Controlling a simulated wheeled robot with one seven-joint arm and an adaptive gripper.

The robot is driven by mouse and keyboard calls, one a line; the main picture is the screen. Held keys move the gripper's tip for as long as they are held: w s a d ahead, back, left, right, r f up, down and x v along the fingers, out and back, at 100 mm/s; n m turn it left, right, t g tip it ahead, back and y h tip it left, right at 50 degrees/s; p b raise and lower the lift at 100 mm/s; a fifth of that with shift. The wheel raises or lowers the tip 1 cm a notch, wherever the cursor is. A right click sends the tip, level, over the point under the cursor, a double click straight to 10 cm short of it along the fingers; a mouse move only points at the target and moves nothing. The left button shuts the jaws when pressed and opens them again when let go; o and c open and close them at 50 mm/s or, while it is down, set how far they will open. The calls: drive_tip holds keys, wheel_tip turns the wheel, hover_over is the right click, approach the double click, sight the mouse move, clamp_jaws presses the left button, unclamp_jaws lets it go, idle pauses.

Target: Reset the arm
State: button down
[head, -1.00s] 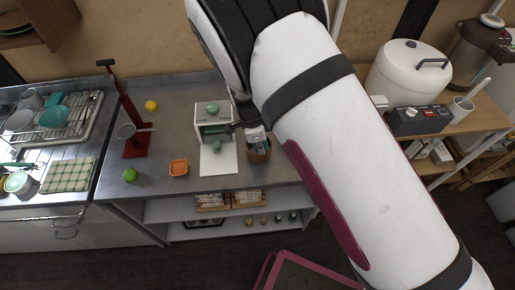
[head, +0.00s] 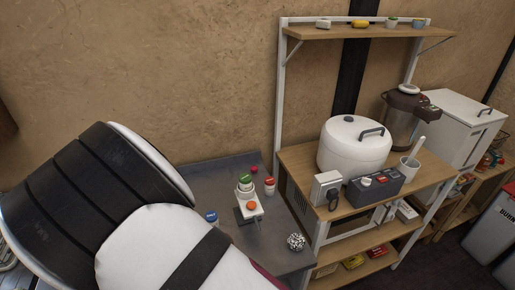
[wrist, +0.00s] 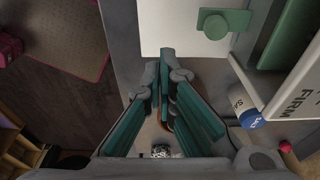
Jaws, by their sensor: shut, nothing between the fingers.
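My arm (head: 165,245) fills the lower left of the head view and hides much of the grey counter (head: 285,235) there. My gripper (wrist: 167,62) shows in the wrist view, its teal-padded fingers shut together and empty. Its tips are over or close to the near edge of a white board (wrist: 180,30); I cannot tell the height. The gripper does not show in the head view.
In the wrist view a white box (wrist: 298,90) and a blue-capped shaker (wrist: 243,105) are right of the fingers. The head view shows small jars (head: 246,185), a patterned ball (head: 296,242), and a white cooker (head: 350,150) on a wooden shelf. Open floor (wrist: 60,100) lies left.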

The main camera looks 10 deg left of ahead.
drive_tip(key=w+d+r+n+y, duration=0.1)
drive_tip(key=w+d+r+n, duration=0.15)
drive_tip(key=d+r, duration=0.6)
drive_tip(key=w+d+r+n+y, duration=0.1)
drive_tip(key=w+d+r, duration=0.3)
drive_tip(key=d+r, duration=0.45)
drive_tip(key=w+d+r+n+y, duration=0.1)
drive_tip(key=w+d+r, duration=0.4)
drive_tip(key=r, duration=0.6)
drive_tip(key=s+d+r+n+t, duration=0.15)
drive_tip(key=s+d+r, duration=0.25)
drive_tip(key=d, duration=0.5)
drive_tip(key=s+d+r+n+t, duration=0.1)
drive_tip(key=s+d+r+n, duration=0.1)
drive_tip(key=s+d+r, duration=0.45)
drive_tip(key=s+d+n+t+h, duration=0.1)
drive_tip(key=s+d+n+t, duration=0.1)
drive_tip(key=s+d, duration=0.5)
drive_tip(key=d+n, duration=0.1)
drive_tip(key=d, duration=0.3)
drive_tip(key=shift+s+f+n, duration=0.2)
drive_tip(key=shift+s+n, duration=0.1)
drive_tip(key=shift+n, duration=0.1)
